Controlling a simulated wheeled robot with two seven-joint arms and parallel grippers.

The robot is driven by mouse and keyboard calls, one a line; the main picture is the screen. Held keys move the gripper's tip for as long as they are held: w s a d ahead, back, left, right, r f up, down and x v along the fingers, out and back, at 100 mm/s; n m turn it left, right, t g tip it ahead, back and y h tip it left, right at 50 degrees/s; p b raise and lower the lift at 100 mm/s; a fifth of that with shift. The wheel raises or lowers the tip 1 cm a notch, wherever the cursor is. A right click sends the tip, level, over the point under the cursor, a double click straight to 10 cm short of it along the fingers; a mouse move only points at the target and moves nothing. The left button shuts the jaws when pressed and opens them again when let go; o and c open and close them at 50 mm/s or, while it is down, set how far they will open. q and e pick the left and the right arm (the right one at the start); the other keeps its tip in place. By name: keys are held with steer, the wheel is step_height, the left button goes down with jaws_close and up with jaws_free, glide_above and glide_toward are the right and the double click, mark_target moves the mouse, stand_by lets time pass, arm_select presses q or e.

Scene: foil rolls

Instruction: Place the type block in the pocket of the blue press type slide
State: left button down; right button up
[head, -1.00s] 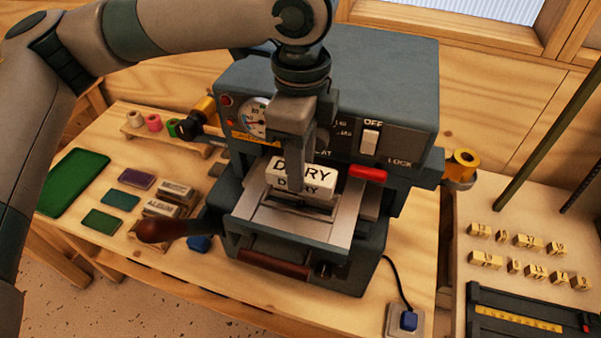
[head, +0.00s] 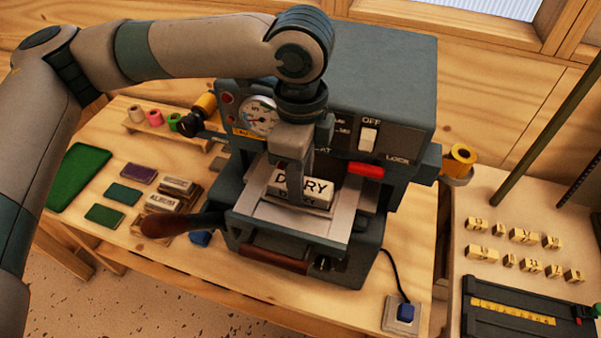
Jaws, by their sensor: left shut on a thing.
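The type block (head: 312,188), pale with large dark letters partly covered by a gripper finger, is at the type slide (head: 335,227) on the front of the blue-grey press (head: 380,75). My left gripper (head: 296,190) comes down from above and is shut on the block. The block looks level and low over the slide; the pocket is hidden under it, so I cannot tell whether it is seated. My right gripper is not in view.
A dark lever with a brown knob (head: 158,225) sticks out left of the press. A red handle (head: 366,170) is close right of the block. Foil rolls (head: 154,118) and several blocks lie left. Small type pieces (head: 523,236) lie right.

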arm_select(q)
steer(key=shift+f, duration=0.4)
steer(key=c, duration=1.6)
jaws_free()
steer(key=shift+o, duration=0.2)
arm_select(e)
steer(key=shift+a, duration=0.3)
arm_select(q)
steer(key=shift+r, duration=0.1)
step_height(320, 180, up, 13)
steer(key=b, duration=0.2)
steer(key=shift+f+b, duration=0.2)
steer(key=shift+b, duration=0.2)
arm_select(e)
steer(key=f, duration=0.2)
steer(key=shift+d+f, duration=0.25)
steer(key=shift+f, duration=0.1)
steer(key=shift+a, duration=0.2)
